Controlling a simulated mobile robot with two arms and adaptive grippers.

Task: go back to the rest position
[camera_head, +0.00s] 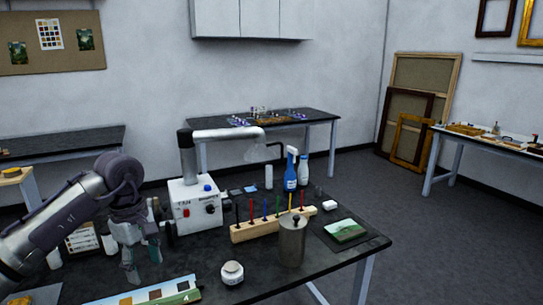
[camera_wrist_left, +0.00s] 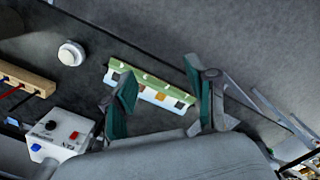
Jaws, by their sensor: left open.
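My left gripper (camera_head: 142,268) comes in from the left in the head view, above the left part of the dark table (camera_head: 340,262). It points down and is open and empty. In the left wrist view its two green-padded fingers (camera_wrist_left: 165,108) stand wide apart, with a color chart strip (camera_wrist_left: 150,87) seen beyond and between them. The same strip (camera_head: 150,297) lies at the table's front edge in the head view. My right gripper is in neither view.
A white machine box (camera_head: 196,207) with a fume arm stands right of the gripper. A wooden tool rack (camera_head: 268,227), a metal canister (camera_head: 292,242), a white jar (camera_head: 231,273), a blue spray bottle (camera_head: 290,172) and a small green painting (camera_head: 346,230) occupy the table.

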